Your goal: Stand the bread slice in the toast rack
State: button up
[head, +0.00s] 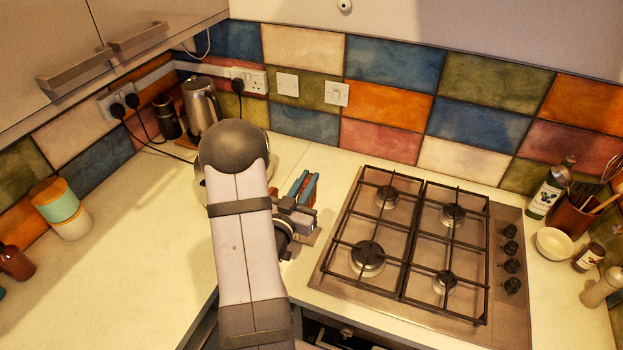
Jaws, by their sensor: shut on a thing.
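My gripper (299,207) is right of my forearm, low over the counter left of the hob, in the head view. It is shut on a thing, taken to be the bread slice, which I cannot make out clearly. Two blue upright strips with a brownish strip between them show just beyond the gripper. They may be part of the toast rack, but I cannot tell for sure. A small brownish patch shows below the gripper; I cannot tell what it is. My arm hides much of this area.
The gas hob (338,267) is close on the right. A steel kettle (201,107) stands behind on the left. A striped canister (62,210) stands far left. A white bowl (554,244) and a bottle (545,195) are at the right. The left counter (130,260) is largely clear.

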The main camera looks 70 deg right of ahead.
jog(key=shift+r, duration=0.5)
jog(key=shift+f+b, duration=0.2)
jog(key=shift+b, duration=0.1)
notch_tip(320, 180, down, 10)
jog(key=b, duration=1)
dwell(0.3)
jog(key=o, duration=0.8)
jog(key=shift+c, duration=0.2)
jog(key=shift+b, duration=0.3)
